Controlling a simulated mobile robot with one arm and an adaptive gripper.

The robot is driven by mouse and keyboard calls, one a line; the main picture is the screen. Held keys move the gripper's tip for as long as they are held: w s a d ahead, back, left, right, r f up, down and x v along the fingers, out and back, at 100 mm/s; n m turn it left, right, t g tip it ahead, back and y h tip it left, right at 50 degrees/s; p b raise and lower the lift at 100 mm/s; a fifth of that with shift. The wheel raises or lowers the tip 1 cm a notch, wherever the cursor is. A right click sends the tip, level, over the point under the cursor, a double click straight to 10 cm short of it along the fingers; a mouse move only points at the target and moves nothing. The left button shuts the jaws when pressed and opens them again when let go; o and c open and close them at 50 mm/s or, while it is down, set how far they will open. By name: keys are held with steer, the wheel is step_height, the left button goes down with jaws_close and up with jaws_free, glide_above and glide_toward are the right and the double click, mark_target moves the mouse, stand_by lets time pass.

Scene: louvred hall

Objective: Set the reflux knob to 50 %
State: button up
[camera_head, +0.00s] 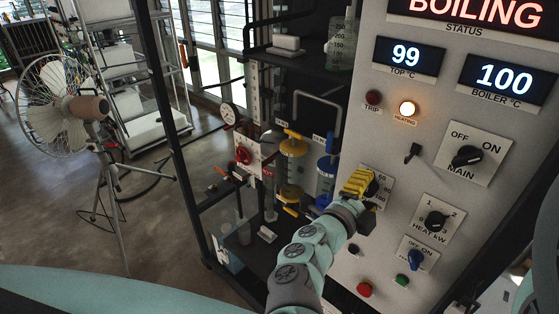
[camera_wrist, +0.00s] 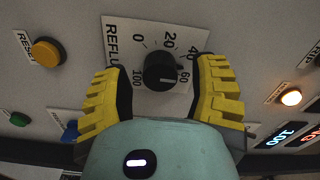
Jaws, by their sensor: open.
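The reflux knob is a black round knob (camera_wrist: 160,72) on a white square plate (camera_wrist: 118,35), in the middle of the wrist view. The plate's scale shows 0, 20, 40, 60 and 100; its title is partly cut to "REFLU". I cannot tell for sure where the knob points. My gripper (camera_wrist: 160,78) is open, with one yellow ribbed finger on each side of the knob and a visible gap to it. In the head view my gripper (camera_head: 359,183) is at the panel and covers part of the knob and its plate (camera_head: 385,190).
A yellow RESET button (camera_wrist: 47,52) is left of the plate. Glassware stands left of my arm.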

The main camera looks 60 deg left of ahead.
steer(key=p+v, duration=0.1)
steer(key=v, duration=0.5)
steer(key=shift+s, duration=0.1)
